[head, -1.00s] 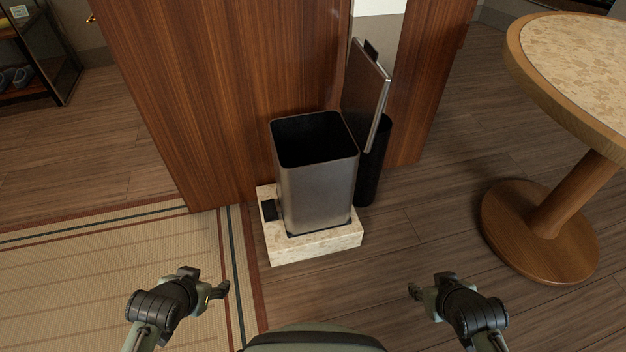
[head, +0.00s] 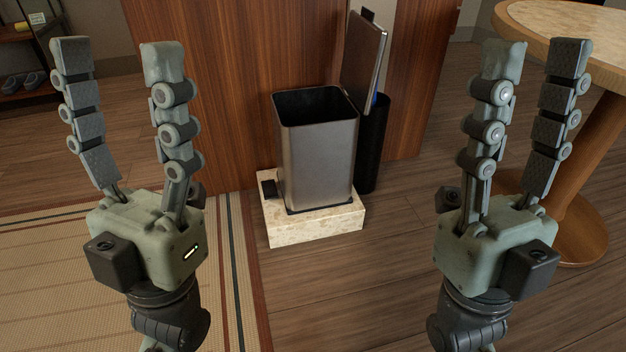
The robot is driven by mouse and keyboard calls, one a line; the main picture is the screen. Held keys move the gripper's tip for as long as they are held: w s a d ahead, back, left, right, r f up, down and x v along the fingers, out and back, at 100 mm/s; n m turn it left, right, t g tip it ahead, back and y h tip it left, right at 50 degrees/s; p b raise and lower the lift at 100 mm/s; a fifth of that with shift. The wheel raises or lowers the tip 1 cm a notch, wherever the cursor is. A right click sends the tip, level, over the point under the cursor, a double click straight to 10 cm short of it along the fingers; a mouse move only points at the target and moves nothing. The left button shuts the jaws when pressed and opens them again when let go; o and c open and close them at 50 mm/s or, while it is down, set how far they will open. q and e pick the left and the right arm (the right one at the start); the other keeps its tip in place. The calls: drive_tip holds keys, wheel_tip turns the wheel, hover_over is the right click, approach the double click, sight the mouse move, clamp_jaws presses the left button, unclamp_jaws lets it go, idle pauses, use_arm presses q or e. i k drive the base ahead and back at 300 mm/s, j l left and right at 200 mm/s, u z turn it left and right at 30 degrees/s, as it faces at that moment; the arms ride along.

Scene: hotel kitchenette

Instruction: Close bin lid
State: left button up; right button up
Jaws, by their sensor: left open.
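The bin (head: 318,160) is a grey metal box with a dark, open mouth. It stands upright on a pale stone plinth (head: 318,226) in the middle of the head view. Its lid (head: 364,62) is a flat panel standing nearly upright at the bin's right rear, with a dark tab at its top. My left gripper (head: 116,62) is raised at the left, open and empty, apart from the bin. My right gripper (head: 537,65) is raised at the right, fingers spread and empty, also apart from the bin and lid.
A dark cylinder (head: 371,150) stands right behind the bin, below the lid. A wooden panel (head: 230,90) rises behind. A round table (head: 590,215) is at the right, partly behind my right gripper. A woven mat (head: 50,270) covers the left floor. Floor in front of the plinth is clear.

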sight(366, 40)
drive_tip(key=i+j, duration=0.15)
drive_tip(key=i, duration=0.25)
drive_tip(key=i+j+z, duration=0.1)
drive_tip(key=i, duration=0.35)
drive_tip(key=i+j, duration=0.25)
drive_tip(key=i, duration=0.15)
